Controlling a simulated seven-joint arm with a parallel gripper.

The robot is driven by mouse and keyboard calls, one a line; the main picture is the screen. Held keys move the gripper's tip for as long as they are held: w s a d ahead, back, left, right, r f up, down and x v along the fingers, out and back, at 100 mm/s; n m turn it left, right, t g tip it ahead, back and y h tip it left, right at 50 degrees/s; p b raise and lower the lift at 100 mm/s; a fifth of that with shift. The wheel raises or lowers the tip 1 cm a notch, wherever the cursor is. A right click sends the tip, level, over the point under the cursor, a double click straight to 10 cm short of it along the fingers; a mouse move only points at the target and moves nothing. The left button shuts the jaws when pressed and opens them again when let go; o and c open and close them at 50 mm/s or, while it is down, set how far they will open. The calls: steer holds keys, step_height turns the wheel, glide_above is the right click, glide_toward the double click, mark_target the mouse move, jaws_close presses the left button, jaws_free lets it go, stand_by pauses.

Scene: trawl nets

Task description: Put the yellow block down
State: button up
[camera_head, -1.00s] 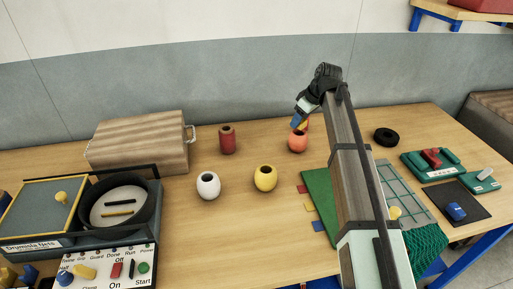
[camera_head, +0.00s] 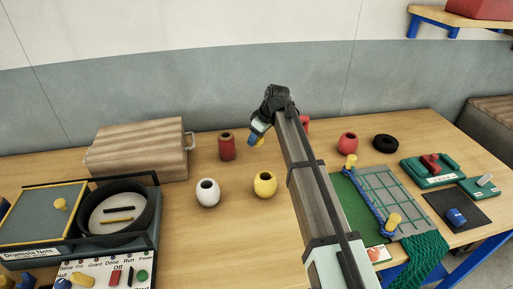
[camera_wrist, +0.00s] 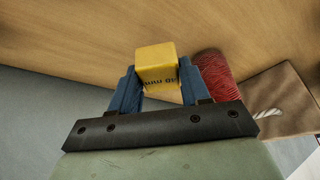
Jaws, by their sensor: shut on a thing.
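A small yellow block (camera_wrist: 156,66) with printed lettering is held between the two blue fingers of my gripper (camera_wrist: 155,88) in the wrist view. In the head view my gripper (camera_head: 254,138) is in the air toward the back middle of the table, and only a sliver of the yellow block (camera_head: 260,143) shows beside its blue fingertip. The wooden table (camera_head: 225,245) lies below. The block appears clear of the table; the exact height is hard to tell.
A dark red spool (camera_head: 227,147) stands left of my gripper, with a wooden case (camera_head: 140,145) further left. A white pot (camera_head: 207,192) and a yellow pot (camera_head: 265,184) stand nearer. A red pot (camera_head: 347,142) stands right of my arm. Bare table lies between them.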

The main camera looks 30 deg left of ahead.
mark_target(257, 153)
steer(key=shift+f, duration=2.35)
steer(key=shift+f, duration=0.1)
steer(key=o, duration=1.1)
steer(key=shift+c, duration=0.2)
steer(key=v, duration=1.2)
steer(key=shift+d, duration=0.1)
